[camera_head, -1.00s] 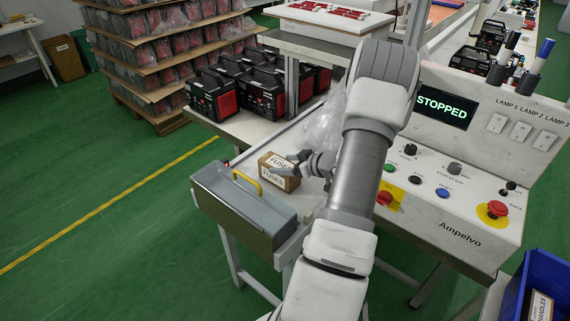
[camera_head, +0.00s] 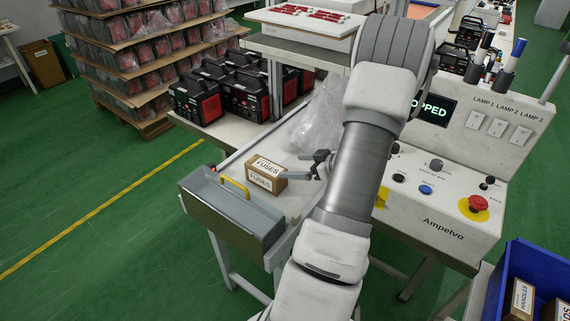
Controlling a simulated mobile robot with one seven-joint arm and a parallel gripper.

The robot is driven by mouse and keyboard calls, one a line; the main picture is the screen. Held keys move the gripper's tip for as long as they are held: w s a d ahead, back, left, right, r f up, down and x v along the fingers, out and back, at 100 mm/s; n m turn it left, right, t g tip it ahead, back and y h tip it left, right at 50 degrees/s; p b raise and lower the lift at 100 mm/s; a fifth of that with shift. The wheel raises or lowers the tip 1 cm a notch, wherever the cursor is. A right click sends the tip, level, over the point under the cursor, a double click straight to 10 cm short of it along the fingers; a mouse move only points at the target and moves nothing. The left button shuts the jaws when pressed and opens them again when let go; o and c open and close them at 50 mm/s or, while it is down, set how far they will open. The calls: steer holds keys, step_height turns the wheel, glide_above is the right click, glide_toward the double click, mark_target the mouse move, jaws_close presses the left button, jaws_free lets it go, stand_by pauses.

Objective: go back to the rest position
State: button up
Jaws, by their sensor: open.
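My gripper (camera_head: 303,168) shows partly behind my forearm, above the workbench and just right of the fuses box. Its fingers point left and are apart, with nothing between them. The small brown fuses box (camera_head: 266,174) with white labels sits on the bench behind the grey toolbox. A narrow gap shows between the box and the fingers. My arm crosses the middle of the view and hides part of the control panel (camera_head: 440,200) and its STOPPED display.
A grey open toolbox (camera_head: 228,215) with a yellow handle stands at the bench's front left. A clear plastic bag (camera_head: 318,122) lies behind the gripper. Black and red power units (camera_head: 197,100) stand at the back. A blue crate (camera_head: 538,262) is at lower right.

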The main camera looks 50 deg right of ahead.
steer(key=shift+s+r, duration=0.3)
steer(key=shift+s, duration=0.25)
